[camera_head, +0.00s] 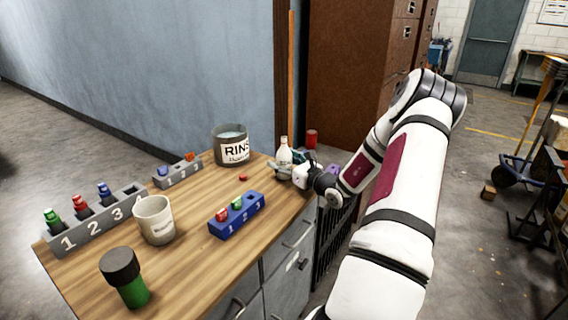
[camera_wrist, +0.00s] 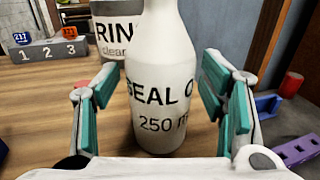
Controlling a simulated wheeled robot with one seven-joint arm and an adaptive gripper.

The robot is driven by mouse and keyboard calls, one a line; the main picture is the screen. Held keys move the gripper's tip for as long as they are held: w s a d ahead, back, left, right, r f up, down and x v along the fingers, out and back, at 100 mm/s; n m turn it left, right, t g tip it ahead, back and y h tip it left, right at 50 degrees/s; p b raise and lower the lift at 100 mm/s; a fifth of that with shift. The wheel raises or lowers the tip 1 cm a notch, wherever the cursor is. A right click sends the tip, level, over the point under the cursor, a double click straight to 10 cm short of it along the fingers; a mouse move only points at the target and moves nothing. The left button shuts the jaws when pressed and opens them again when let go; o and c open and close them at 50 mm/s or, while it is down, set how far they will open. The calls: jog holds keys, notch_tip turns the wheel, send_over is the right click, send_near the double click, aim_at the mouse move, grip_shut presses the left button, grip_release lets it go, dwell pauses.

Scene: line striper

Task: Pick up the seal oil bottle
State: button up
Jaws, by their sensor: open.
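The seal oil bottle (camera_head: 284,157) is white with a narrow neck and stands upright near the far right edge of the wooden bench top. In the wrist view the bottle (camera_wrist: 160,85) fills the middle, with "SEAL O" and "250 m" readable on it; its top is cut off. My gripper (camera_wrist: 160,108) is open, with one teal-padded finger on each side of the bottle. A gap shows on the left side; on the right the pad is close, and I cannot tell whether it touches. In the head view my gripper (camera_head: 288,166) is partly hidden at the bottle.

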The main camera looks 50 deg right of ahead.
aim_at(288, 153)
jog(key=c, duration=1.4)
jog(key=shift+r, duration=0.5)
jog(key=r, duration=0.2)
jog(key=shift+s+r, duration=0.35)
jog(key=shift+s, duration=0.05)
jog(key=s+r+p, duration=0.1)
jog(key=s, duration=1.4)
jog(key=shift+r, duration=0.15)
jog(key=shift+s+a, duration=0.1)
jog(key=shift+s, duration=0.1)
